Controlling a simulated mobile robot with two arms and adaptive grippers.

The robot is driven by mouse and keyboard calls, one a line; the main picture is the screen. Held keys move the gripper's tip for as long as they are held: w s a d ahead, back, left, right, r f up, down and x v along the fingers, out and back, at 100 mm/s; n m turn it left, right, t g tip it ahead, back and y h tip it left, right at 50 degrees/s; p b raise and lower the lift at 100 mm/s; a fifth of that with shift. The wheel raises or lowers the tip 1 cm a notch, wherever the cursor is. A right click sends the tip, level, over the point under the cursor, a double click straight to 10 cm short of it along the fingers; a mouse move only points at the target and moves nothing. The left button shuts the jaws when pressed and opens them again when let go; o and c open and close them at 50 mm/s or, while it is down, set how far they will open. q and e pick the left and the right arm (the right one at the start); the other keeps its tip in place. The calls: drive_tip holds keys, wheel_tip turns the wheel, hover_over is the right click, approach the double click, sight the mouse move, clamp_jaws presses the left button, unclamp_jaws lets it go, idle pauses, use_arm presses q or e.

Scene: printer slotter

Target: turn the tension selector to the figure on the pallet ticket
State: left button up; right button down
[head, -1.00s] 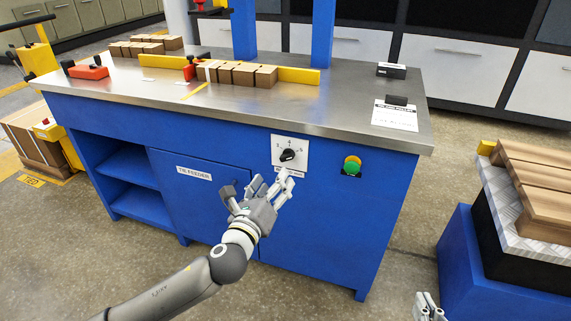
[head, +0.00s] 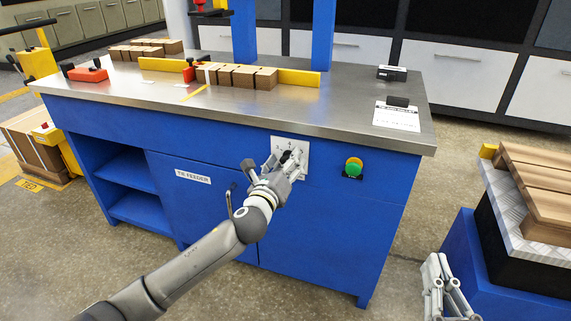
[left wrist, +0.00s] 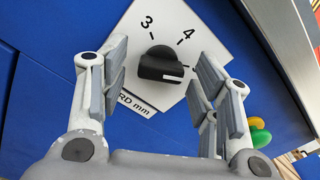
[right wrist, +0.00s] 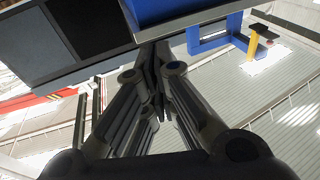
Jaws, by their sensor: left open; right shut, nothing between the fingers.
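The tension selector is a black knob (left wrist: 163,66) on a white dial plate (left wrist: 160,27) marked 3 and 4. The plate (head: 276,143) is on the blue front of the tie feeder. A white mark on the knob points to the right in the left wrist view. My left gripper (head: 293,163) is open in front of the plate, its fingers (left wrist: 165,78) on either side of the knob with visible gaps. In the head view it hides most of the knob. The pallet ticket (head: 397,118) lies on the bench top; its print is too small to read. My right gripper (head: 437,268) is shut and empty.
A green button (head: 353,167) is right of the dial. A handle (head: 229,203) stands out from the cabinet door left of my gripper. A blue stand with stacked planks (head: 538,175) is at the right.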

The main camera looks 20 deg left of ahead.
use_arm(q)
drive_tip(key=c, duration=1)
